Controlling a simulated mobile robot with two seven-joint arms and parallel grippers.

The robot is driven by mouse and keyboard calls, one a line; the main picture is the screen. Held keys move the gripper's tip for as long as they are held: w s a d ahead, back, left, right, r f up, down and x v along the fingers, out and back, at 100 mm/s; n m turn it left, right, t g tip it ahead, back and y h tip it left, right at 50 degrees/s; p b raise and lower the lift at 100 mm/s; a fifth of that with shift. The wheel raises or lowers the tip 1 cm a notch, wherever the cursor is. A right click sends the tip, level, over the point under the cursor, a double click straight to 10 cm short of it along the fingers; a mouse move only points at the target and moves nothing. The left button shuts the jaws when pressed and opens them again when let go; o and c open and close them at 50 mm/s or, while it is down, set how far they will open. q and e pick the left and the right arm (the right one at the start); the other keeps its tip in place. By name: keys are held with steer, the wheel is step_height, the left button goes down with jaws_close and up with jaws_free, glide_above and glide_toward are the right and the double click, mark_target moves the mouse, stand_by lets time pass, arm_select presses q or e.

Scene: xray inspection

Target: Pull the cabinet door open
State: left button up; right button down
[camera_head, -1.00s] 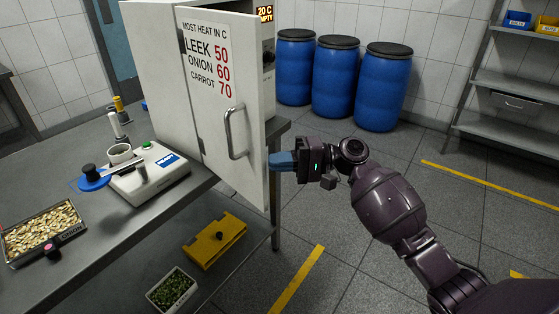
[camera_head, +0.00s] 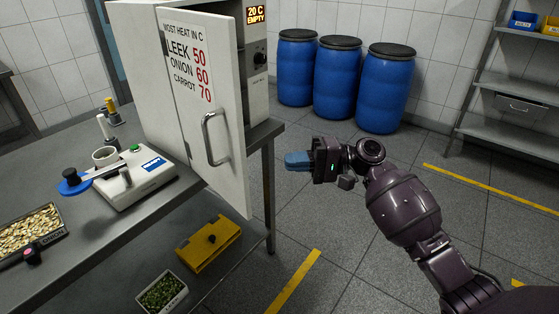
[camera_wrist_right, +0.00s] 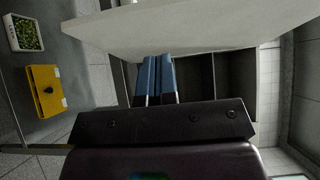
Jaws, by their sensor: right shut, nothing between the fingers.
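The white cabinet door (camera_head: 205,110) stands ajar, swung out toward me, with printed heat limits on its face and a grey bar handle (camera_head: 215,138). The cabinet (camera_head: 137,65) behind it stands on the table. My right gripper (camera_head: 288,160) is shut and empty, to the right of the door's free edge and apart from it in the head view. In the right wrist view its blue fingers (camera_wrist_right: 156,76) lie together below the pale door panel (camera_wrist_right: 190,28). Dark compartments of the cabinet interior (camera_wrist_right: 225,75) show beyond the fingers. My left gripper is not in view.
A white device (camera_head: 135,178) and a tray of slices (camera_head: 30,228) stand on the table. A yellow case (camera_head: 208,245) and a green-filled box (camera_head: 161,293) are below. Blue barrels (camera_head: 376,88) and grey shelves (camera_head: 515,105) stand behind. Floor right of the table is clear.

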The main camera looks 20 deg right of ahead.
steer(key=d, duration=0.1)
steer(key=s+d, duration=0.1)
steer(key=d, duration=0.3)
steer(key=shift+s+d, duration=0.2)
steer(key=shift+s, duration=0.15)
steer(key=w+d+f+t+h, duration=0.1)
steer(key=w+f+t+h, duration=0.3)
steer(key=w+t+h, duration=0.25)
steer(key=s+d+f+n+t+h, duration=0.2)
steer(key=s+f+t+h, duration=0.25)
steer(key=f+h, duration=0.2)
steer(key=s+f+g+h, duration=0.1)
steer(key=s+f, duration=0.4)
steer(key=s, duration=0.5)
steer(key=s+f+g+h+p, duration=0.1)
steer(key=s+f+h, duration=0.1)
steer(key=s+f, duration=0.4)
steer(key=s+d+f+n+g+h, duration=0.1)
steer(key=s+f, duration=0.5)
steer(key=s, duration=0.8)
steer(key=shift+s+h+p, duration=0.35)
steer(key=shift+h, duration=0.05)
